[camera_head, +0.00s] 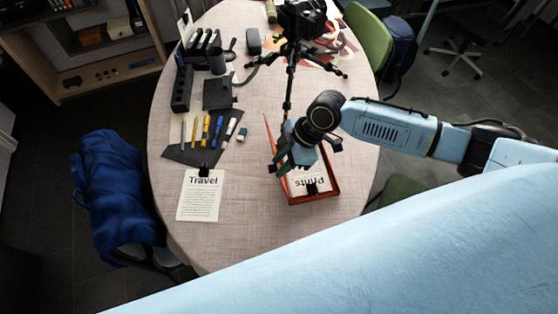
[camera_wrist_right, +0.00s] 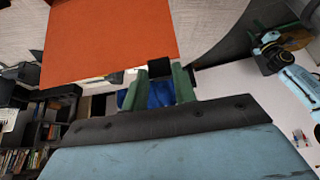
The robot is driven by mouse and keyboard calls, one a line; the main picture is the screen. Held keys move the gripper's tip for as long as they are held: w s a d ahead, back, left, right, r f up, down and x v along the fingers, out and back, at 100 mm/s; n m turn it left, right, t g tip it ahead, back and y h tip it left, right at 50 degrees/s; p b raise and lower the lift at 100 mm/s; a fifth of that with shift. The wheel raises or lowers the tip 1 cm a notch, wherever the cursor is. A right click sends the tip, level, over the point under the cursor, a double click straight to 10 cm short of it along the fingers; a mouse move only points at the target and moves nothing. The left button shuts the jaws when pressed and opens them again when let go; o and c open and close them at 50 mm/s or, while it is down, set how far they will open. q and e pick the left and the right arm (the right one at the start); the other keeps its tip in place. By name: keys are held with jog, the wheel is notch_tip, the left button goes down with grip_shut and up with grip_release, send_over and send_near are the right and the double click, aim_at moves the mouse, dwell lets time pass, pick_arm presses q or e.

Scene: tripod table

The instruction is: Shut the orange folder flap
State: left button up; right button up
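The orange folder (camera_head: 322,197) lies on the table right of centre, with a white "Prints" sheet (camera_head: 310,180) inside it, held by a black clip. Its flap (camera_head: 268,136) stands up, seen nearly edge-on as a thin strip at the folder's left side. In the right wrist view the flap (camera_wrist_right: 110,40) is a broad orange sheet close ahead. My right gripper (camera_head: 285,163) is over the folder, just right of the flap, and hides part of both. In the wrist view its green fingers (camera_wrist_right: 159,88) are apart with nothing held between them. Whether they touch the flap is unclear. My left gripper is out of view.
A tripod with a camera (camera_head: 303,18) stands behind the folder. A "Travel" sheet (camera_head: 200,203) and a dark mat with several pens (camera_head: 190,154) lie to the left. A blue jacket (camera_head: 113,190) hangs at the table's left edge. The front table area is clear.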

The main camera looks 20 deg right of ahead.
jog(key=d, duration=0.2)
jog(key=shift+s+d+r, duration=0.15)
jog(key=shift+s+d, duration=0.05)
jog(key=shift+d, duration=0.3)
jog(key=shift+s+d, duration=0.2)
jog(key=shift+d, duration=1.25)
jog(key=shift+s+d+f+b, duration=0.15)
jog(key=shift+d+f+b, duration=0.15)
jog(key=shift+d, duration=0.6)
jog(key=shift+s+d+f+b, duration=0.2)
jog(key=shift+d+f, duration=0.15)
jog(key=shift+d, duration=0.55)
jog(key=shift+s+d+f+b, duration=0.1)
jog(key=shift+d+f+b, duration=0.2)
jog(key=shift+d, duration=0.7)
